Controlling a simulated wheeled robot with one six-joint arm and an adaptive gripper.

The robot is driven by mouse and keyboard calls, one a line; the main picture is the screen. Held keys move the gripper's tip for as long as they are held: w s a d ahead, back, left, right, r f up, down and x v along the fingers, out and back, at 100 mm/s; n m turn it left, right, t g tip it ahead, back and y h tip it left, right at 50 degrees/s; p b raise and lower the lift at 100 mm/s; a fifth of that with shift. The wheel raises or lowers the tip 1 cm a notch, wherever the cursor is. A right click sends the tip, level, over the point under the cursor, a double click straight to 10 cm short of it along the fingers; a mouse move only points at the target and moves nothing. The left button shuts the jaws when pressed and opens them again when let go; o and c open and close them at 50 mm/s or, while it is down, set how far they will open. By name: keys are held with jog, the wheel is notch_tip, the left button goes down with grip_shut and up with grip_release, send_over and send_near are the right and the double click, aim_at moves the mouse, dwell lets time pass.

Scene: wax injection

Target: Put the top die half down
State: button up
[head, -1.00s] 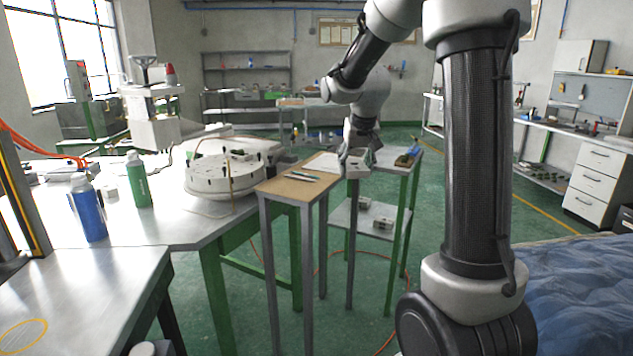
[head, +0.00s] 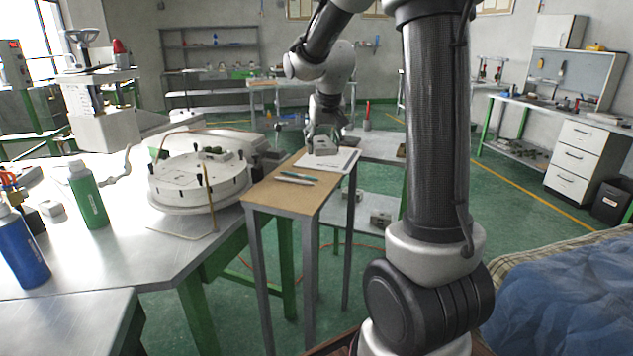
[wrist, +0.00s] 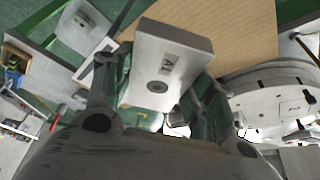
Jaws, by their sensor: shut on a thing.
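The top die half (wrist: 168,62) is a pale grey metal block with a label and a round hole, seen close up in the wrist view. My gripper (wrist: 160,95) is shut on it, one finger on each side. In the head view the block (head: 323,147) hangs below my gripper (head: 318,138) near the paper sheet on the narrow wooden-topped stand (head: 272,196). In the wrist view the brown stand top (wrist: 235,30) lies beyond the block. I cannot tell whether the block touches the surface.
Pens (head: 297,177) lie on the stand. A round white machine (head: 190,182) stands on the metal table to the left, with a green bottle (head: 87,195) and a blue bottle (head: 22,248). A lower shelf behind holds grey blocks (head: 380,217).

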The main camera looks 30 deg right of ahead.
notch_tip(320, 180, down, 10)
jog(key=shift+r, duration=0.2)
jog(key=shift+f, duration=0.65)
jog(key=o, duration=1.2)
